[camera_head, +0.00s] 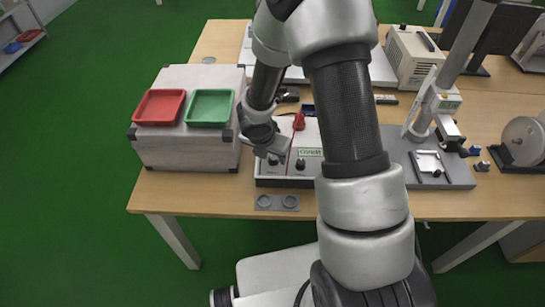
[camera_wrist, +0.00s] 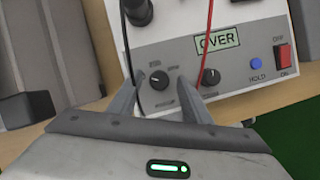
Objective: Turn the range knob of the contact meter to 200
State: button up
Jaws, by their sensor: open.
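The contact meter (camera_head: 285,182) is a white box on the table, partly hidden behind my arm. In the wrist view its panel (camera_wrist: 235,95) has a green display reading OVER (camera_wrist: 217,41). Two black knobs sit below it: a left knob (camera_wrist: 159,80) and a right knob (camera_wrist: 211,77).
A blue HOLD button (camera_wrist: 256,63) and a red power switch (camera_wrist: 283,55) are at the panel's right. A black lead (camera_wrist: 127,45) and a red lead (camera_wrist: 207,30) cross the panel. A grey case with red (camera_head: 159,107) and green (camera_head: 209,108) trays stands left.

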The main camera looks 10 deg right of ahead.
jog(key=shift+f, duration=0.15)
jog(key=c, duration=1)
jog(key=shift+m, duration=0.3)
jog(key=shift+w+m+g+h+p, duration=0.1)
jog(key=shift+m+g+h+p, duration=0.4)
jog(key=shift+m, duration=0.4)
jog(key=m+g+p, duration=0.1)
jog(key=m, duration=0.2)
jog(key=shift+w+a+m+h, duration=0.1)
jog(key=shift+w+m+h, duration=0.05)
jog(key=shift+m+h, duration=0.2)
jog(key=m+g, duration=0.1)
jog(key=m, duration=0.1)
jog(key=m+g, duration=0.1)
jog(key=m, duration=0.2)
jog(key=shift+w+m, duration=0.1)
jog(key=shift+m, duration=0.15)
